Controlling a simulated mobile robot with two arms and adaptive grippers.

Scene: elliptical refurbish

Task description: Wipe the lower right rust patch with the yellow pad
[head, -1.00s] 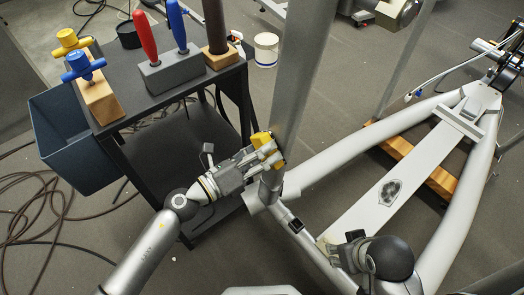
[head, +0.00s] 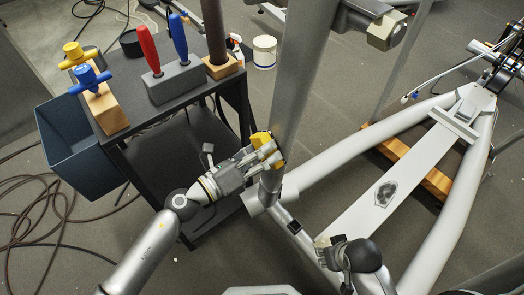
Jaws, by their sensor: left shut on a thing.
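The yellow pad (head: 261,138) is in my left gripper (head: 268,152), which is shut on it. The pad is beside the grey upright post (head: 291,108) of the frame, near its lower end; whether it touches the post I cannot tell. A dark, ragged patch (head: 385,193) shows on the pale flat beam (head: 405,172) of the frame, to the right of and below the pad. No other patch is clearly visible. My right gripper (head: 325,246) is low in the picture, beside the near end of the beam; its fingers are too small and partly hidden to judge.
A black cart (head: 165,133) at left carries a grey block (head: 174,84) with red and blue handled tools, and wooden blocks. A blue bin (head: 75,150) hangs at its side. Cables (head: 40,215) lie on the floor.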

